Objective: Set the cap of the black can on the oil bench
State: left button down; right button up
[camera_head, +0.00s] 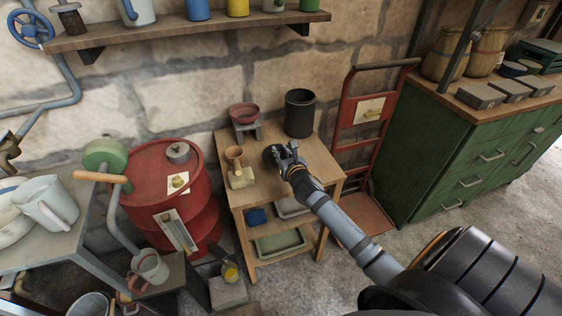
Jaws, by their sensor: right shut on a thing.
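The black can (300,115) stands upright at the back right of the wooden oil bench (322,160). Its top looks open and dark. My right gripper (282,154) reaches in from the lower right and is over the middle of the bench top, in front of the can. It is shut on a small dark round thing, which looks like the cap (269,154). The fingers hide part of the cap. I cannot tell whether the cap touches the bench top. My left gripper is not in view.
A reddish bowl on a small stand (244,116) and a brass funnel-like piece on a block (240,172) stand on the bench's left side. A red drum (150,190) is to the left. A red hand truck (349,130) and green cabinet (470,165) are to the right.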

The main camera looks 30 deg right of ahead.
jog(key=shift+w+d+f, duration=0.3)
jog(key=shift+f, duration=0.2)
jog(key=shift+f+b, duration=0.55)
jog(key=shift+f, duration=0.95)
jog(key=shift+f, duration=0.1)
jog(key=o, duration=0.9)
jog(key=v, duration=1.2)
